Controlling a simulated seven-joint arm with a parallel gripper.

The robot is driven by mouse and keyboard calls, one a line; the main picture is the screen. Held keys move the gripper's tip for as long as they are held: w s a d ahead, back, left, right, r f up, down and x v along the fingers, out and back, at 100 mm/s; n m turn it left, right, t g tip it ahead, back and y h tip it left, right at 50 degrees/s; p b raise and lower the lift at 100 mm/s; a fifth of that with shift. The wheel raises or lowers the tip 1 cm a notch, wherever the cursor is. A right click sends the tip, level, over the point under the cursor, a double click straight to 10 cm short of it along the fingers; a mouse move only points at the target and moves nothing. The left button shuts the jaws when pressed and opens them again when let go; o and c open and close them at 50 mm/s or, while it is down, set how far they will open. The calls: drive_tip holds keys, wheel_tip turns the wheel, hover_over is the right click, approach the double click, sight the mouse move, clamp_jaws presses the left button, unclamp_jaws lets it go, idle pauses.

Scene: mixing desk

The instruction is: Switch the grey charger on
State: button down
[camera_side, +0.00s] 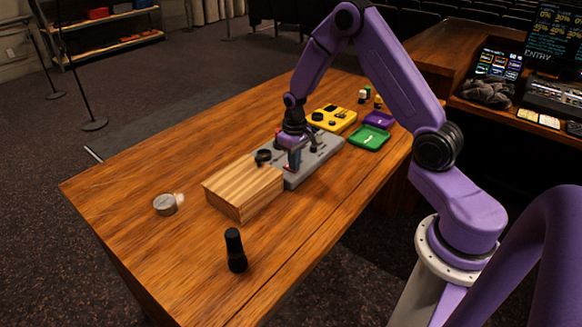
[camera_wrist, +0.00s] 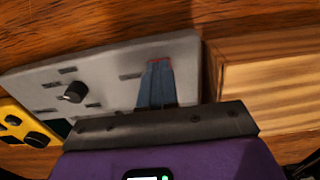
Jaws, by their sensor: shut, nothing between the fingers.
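The grey charger (camera_side: 308,171) is a flat grey box on the wooden table with dark knobs and slots on its top. In the wrist view the charger (camera_wrist: 188,62) shows one black knob (camera_wrist: 75,92) and several dark slots. My gripper (camera_side: 294,164) is shut and empty, pointing down over the charger's near part. In the wrist view its blue fingers (camera_wrist: 157,66) lie together over the charger's right part. A thin red edge shows at their tips. The fingers hide what lies under them, and I cannot tell whether they touch the charger.
A wooden block (camera_side: 240,190) stands close beside the charger. A yellow box (camera_side: 345,122) with dark knobs, a green tray (camera_side: 369,138) and a purple tray (camera_side: 379,119) lie beyond it. A black cylinder (camera_side: 235,250) and a grey roll (camera_side: 164,205) stand at the near end, with clear table around them.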

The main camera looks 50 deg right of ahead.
drive_tip(key=shift+r, duration=3.45)
drive_tip(key=shift+a, duration=0.1)
drive_tip(key=s+a+r+n, duration=0.3)
drive_tip(key=s+a+r, duration=0.1)
drive_tip(key=s+a, duration=0.25)
drive_tip(key=s+a+r+n, duration=0.35)
drive_tip(key=s+a, duration=0.25)
drive_tip(key=a, duration=0.2)
drive_tip(key=s+r+n, duration=0.1)
drive_tip(key=s+n, duration=0.2)
drive_tip(key=s, duration=0.6)
drive_tip(key=s+a+r+n, duration=0.1)
drive_tip(key=s+r+n, duration=0.1)
drive_tip(key=s, duration=0.8)
drive_tip(key=shift+r+n, duration=0.25)
drive_tip(key=shift+n, duration=0.3)
